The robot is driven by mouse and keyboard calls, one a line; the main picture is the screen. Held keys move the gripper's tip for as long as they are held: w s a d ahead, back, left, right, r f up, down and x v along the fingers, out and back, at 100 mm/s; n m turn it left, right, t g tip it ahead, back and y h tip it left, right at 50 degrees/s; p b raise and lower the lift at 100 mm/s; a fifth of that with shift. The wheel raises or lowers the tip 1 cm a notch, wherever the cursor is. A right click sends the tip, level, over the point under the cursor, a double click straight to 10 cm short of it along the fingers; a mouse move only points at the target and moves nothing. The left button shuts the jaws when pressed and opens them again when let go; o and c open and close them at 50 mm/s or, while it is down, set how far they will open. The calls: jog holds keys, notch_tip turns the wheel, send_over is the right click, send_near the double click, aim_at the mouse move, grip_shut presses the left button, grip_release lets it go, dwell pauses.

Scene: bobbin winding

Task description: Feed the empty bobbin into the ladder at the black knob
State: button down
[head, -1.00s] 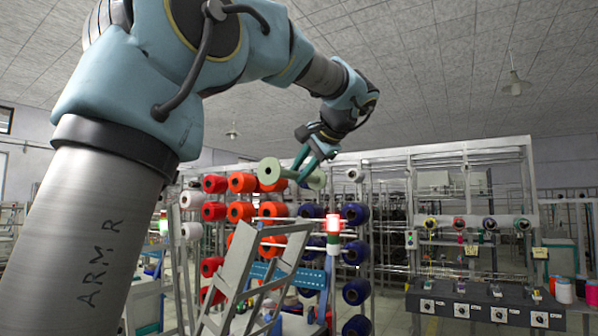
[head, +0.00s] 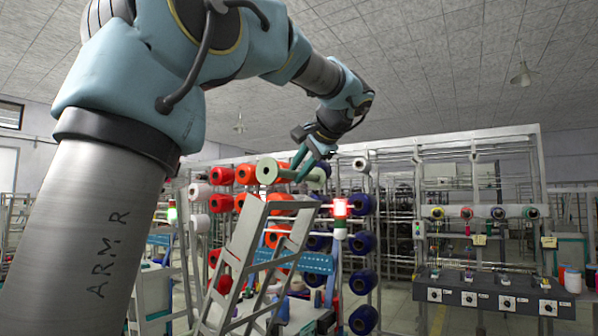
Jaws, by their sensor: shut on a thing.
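My gripper (head: 304,164) has teal fingers and is shut on a pale green empty bobbin (head: 268,171). The bobbin lies roughly level, its round flange end facing left, in front of the yarn rack. Its middle is partly covered by the fingers. A slanted grey ladder-like frame (head: 248,246) stands below the bobbin in the picture; the bobbin appears just above its top and apart from it, though depth is hard to judge. Knobs (head: 434,295) on white plates line a dark machine bench at the right.
A rack of red spools (head: 221,203) and dark blue spools (head: 362,242) stands behind the ladder-like frame. A red-lit signal lamp (head: 340,208) stands beside it. Coloured bobbins sit above the dark bench (head: 480,301) at the right.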

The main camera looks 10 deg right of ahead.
jog(key=shift+f, duration=0.1)
jog(key=shift+w+a+f+b, duration=0.25)
jog(key=shift+w+f+b, duration=0.05)
jog(key=shift+f+b, duration=0.55)
jog(key=shift+w+a+f+b, duration=0.3)
jog(key=shift+f+b, duration=0.5)
jog(key=shift+f, duration=0.1)
jog(key=shift+w+a+f+b, duration=0.25)
jog(key=shift+w+f+b, duration=0.05)
jog(key=shift+f+b, duration=0.55)
jog(key=shift+f, duration=0.15)
jog(key=shift+w+a+f+b, duration=0.3)
jog(key=shift+f+b, duration=0.45)
jog(key=shift+f, duration=0.15)
jog(key=shift+w+a+f+b, duration=0.3)
jog(key=shift+f+b, duration=0.45)
jog(key=shift+f, duration=0.1)
jog(key=shift+w+a+f+b, duration=0.3)
jog(key=shift+f+b, duration=0.45)
jog(key=shift+f, duration=0.15)
jog(key=shift+f, duration=0.1)
jog(key=shift+w+a+f+b, duration=0.3)
jog(key=shift+f+b, duration=0.45)
jog(key=shift+f, duration=0.15)
jog(key=shift+w+a+f+b, duration=0.25)
jog(key=shift+w+f+b, duration=0.05)
jog(key=shift+f+b, duration=0.55)
jog(key=shift+w+a+f+b, duration=0.3)
jog(key=shift+f+b, duration=0.4)
jog(key=shift+f, duration=0.2)
